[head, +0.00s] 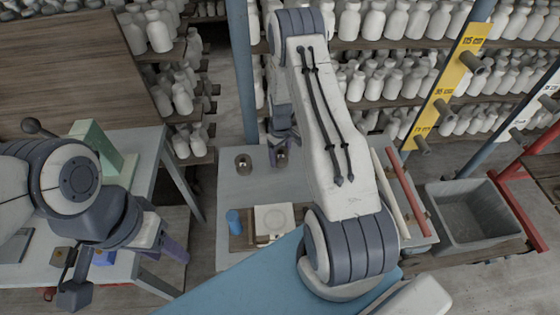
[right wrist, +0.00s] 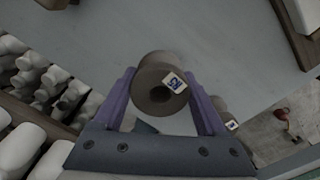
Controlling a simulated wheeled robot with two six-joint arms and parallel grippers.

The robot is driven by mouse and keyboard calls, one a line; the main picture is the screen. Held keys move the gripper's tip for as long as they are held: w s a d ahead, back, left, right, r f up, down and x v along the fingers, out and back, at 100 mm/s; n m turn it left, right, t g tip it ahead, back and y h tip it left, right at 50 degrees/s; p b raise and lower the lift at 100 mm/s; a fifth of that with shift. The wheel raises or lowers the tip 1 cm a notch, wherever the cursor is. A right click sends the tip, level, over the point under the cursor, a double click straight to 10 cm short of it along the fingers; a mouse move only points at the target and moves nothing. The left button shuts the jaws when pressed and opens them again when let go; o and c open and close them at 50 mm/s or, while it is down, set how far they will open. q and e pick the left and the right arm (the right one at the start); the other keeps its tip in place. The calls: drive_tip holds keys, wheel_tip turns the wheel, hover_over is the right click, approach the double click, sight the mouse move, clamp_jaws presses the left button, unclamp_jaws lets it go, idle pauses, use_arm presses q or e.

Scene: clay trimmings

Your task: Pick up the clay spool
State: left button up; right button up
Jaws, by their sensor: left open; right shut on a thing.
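The clay spool (right wrist: 157,84), a grey-brown cylinder with a dark centre hole and a small white-and-blue label, sits between the purple fingers of my right gripper (right wrist: 163,105). The fingers are shut on its sides. In the head view, the spool (head: 282,157) shows small between the fingers of my right gripper (head: 281,153), over the far part of the grey table. I cannot tell whether it touches the tabletop. My left gripper (head: 138,256) is open at the lower left, near the side table, away from the spool.
A similar labelled piece (head: 243,162) stands left of the spool. A blue cylinder (head: 234,222) and a white square piece (head: 273,219) are nearer on the table (head: 232,190). A grey bin (head: 468,212) stands at right. Shelves of white bottles (head: 390,75) line the back.

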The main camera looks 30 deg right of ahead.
drive_tip(key=s+d+r+b, duration=0.4)
drive_tip(key=s+d+r, duration=0.2)
drive_tip(key=d+r, duration=0.3)
drive_tip(key=s+a+f+m, duration=0.1)
drive_tip(key=a, duration=1.1)
drive_tip(key=s+a+f+m, duration=0.1)
drive_tip(key=a+f, duration=0.1)
drive_tip(key=a, duration=1)
drive_tip(key=shift+s+f, duration=0.2)
drive_tip(key=shift+d, duration=0.1)
